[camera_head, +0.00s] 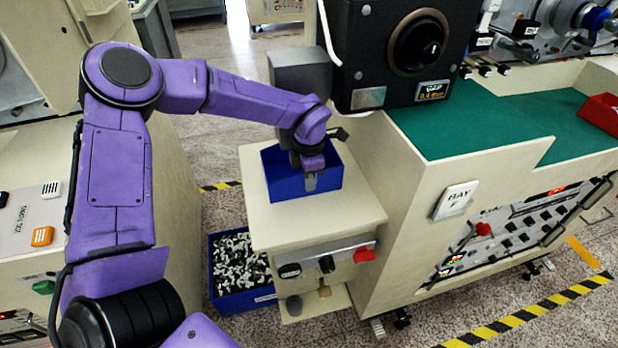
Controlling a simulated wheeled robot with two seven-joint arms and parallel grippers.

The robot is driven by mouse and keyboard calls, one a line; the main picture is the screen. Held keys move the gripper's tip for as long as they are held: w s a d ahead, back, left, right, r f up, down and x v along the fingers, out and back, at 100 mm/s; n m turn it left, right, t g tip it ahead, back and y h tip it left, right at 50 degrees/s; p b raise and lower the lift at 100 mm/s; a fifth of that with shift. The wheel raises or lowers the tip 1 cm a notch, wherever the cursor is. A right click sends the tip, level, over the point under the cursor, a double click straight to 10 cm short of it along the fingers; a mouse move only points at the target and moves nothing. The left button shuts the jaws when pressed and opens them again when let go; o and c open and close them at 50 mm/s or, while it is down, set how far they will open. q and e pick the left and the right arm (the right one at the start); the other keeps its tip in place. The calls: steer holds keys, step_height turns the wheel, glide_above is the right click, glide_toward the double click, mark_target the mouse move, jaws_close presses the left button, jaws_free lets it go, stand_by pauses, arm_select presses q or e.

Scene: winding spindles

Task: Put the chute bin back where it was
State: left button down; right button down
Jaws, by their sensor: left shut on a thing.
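A blue bin (282,186), which I take to be the chute bin, stands on or just above the cream top of a small stand, below a dark grey chute (300,72). Whether its base touches the top, I cannot tell. My purple left arm reaches in from the left. My left gripper (311,182) points down at the bin's near wall and is shut on the bin; the arm hides part of the bin's inside. My right gripper is not in view.
A second blue bin (242,298) full of black and white pieces sits on the floor left of the stand (258,225). A red tray (603,112) lies farther right.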

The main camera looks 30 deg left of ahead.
arm_select(q)
steer(key=shift+a, duration=0.15)
steer(key=shift+s+f, duration=0.1)
steer(key=c, duration=1.2)
jaws_free()
steer(key=shift+c, duration=0.2)
steer(key=shift+r, duration=0.3)
step_height(320, 180, up, 12)
steer(key=shift+f+b, duration=0.15)
steer(key=shift+b, duration=0.3)
